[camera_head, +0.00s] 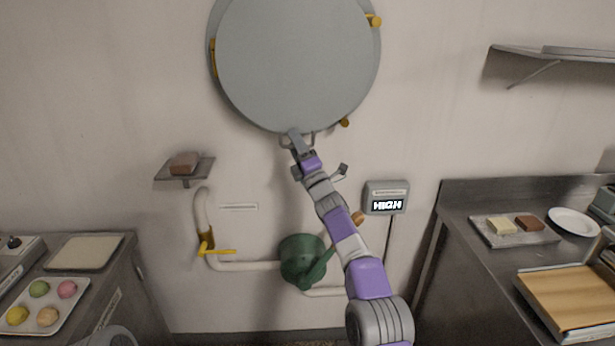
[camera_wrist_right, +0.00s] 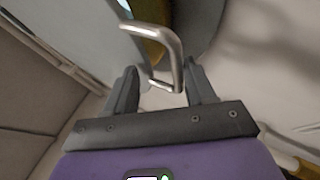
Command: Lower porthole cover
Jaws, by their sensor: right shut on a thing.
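The porthole cover (camera_head: 298,55) is a large round grey disc on the wall at the top of the head view. It hangs over the porthole, with yellow fittings at its edge. My right gripper (camera_head: 292,138) is at the cover's lower edge. In the right wrist view, a bent metal handle (camera_wrist_right: 172,50) sits between the fingers of my right gripper (camera_wrist_right: 165,88). The gripper is shut on this handle. The grip itself is partly hidden in the head view by the gripper. My left gripper is not in view.
A small shelf (camera_head: 186,170) with a brown block is on the wall at left. Metal counters stand at left (camera_head: 128,290) and right (camera_head: 463,262).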

